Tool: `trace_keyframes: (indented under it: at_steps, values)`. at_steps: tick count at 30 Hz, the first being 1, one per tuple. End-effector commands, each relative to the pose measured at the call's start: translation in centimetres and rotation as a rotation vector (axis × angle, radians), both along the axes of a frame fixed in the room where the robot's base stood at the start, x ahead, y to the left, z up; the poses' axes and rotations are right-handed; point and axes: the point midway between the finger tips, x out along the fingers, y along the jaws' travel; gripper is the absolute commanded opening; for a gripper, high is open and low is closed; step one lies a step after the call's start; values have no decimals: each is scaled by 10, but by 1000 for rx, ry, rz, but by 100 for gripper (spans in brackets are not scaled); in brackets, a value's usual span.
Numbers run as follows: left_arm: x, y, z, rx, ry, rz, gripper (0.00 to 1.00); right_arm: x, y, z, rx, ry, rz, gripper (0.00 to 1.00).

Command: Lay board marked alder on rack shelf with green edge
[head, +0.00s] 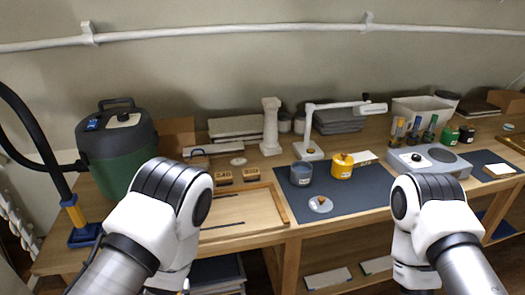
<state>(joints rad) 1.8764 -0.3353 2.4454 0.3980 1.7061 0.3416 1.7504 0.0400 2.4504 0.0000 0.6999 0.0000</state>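Two pale flat pieces, one on the left (328,279) and one on the right (377,265), lie on a low shelf under the bench. A rack shelf with a green edge cannot be made out. My two arms reach in from the bottom, left and right, in front of the bench. Their grippers are below the frame or hidden behind my arm links.
The wooden bench holds a green-black vacuum (118,150), a wooden tray (283,205), a dark blue mat (350,205) with a grey tin (301,174) and a yellow tin (342,167), a white lamp (308,150) and a grey device (428,162).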

Motion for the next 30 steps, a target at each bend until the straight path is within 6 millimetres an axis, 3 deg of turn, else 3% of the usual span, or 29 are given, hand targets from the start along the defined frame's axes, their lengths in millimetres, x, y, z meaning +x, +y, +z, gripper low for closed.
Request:
trace_keyframes:
  at_steps: [9,30]
  values:
    - [40,-25,2,8,-10,-142,32,0,0,0,0,0,0,48]
    - [41,-26,2,11,-9,-150,32,0,0,0,0,0,0,48]
